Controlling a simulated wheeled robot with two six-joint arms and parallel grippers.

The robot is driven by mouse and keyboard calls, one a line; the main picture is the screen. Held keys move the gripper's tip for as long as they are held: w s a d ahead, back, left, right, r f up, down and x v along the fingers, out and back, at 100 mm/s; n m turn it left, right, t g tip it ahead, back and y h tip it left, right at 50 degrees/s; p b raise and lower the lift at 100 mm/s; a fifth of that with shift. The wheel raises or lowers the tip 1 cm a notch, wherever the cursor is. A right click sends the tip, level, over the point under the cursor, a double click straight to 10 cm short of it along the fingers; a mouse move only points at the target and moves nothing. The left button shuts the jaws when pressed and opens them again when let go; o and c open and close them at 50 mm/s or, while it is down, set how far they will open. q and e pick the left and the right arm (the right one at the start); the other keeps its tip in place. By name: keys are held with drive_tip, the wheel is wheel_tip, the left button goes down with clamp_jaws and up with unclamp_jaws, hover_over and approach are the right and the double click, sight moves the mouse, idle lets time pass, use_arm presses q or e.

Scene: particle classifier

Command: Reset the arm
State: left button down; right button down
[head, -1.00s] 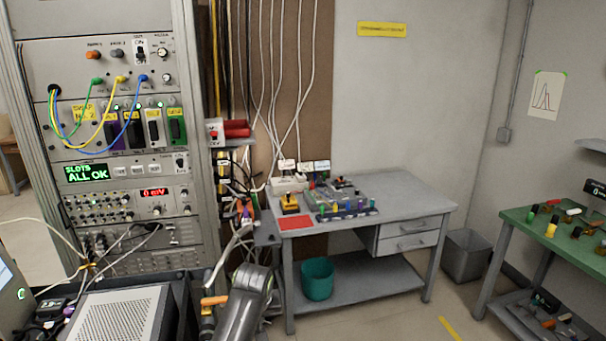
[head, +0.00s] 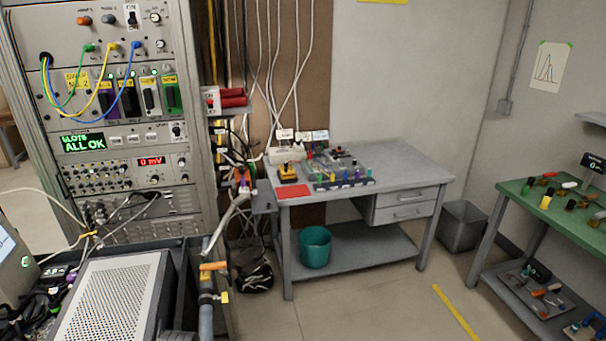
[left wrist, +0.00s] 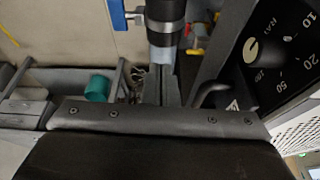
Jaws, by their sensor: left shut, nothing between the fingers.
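My left gripper (left wrist: 160,115) fills the lower part of the left wrist view as a wide dark bar with screws. It is shut, with nothing held. In the head view neither of my grippers shows. My right gripper is in no view.
An equipment rack (head: 115,150) stands at the left, with an "ALL OK" display. A perforated metal box (head: 110,300) and a pipe with an orange handle (head: 213,266) are in front.

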use_arm(q)
drive_tip(key=s+a+r+m+y, duration=0.15)
drive_tip(key=s+a, duration=0.25)
drive_tip(key=s, duration=0.9)
drive_tip(key=s+a+r+h, duration=0.1)
drive_tip(key=s+a+r, duration=0.15)
drive_tip(key=s, duration=1.05)
wheel_tip(320, 180, down, 26)
drive_tip(key=a+g+b, duration=0.2)
drive_tip(key=b, duration=0.1)
drive_tip(key=s+d+f+b, duration=0.1)
drive_tip(key=s+f, duration=1.4)
drive_tip(key=f, duration=0.4)
drive_tip(key=shift+g+b, duration=0.35)
drive_tip(key=shift+g, duration=0.05)
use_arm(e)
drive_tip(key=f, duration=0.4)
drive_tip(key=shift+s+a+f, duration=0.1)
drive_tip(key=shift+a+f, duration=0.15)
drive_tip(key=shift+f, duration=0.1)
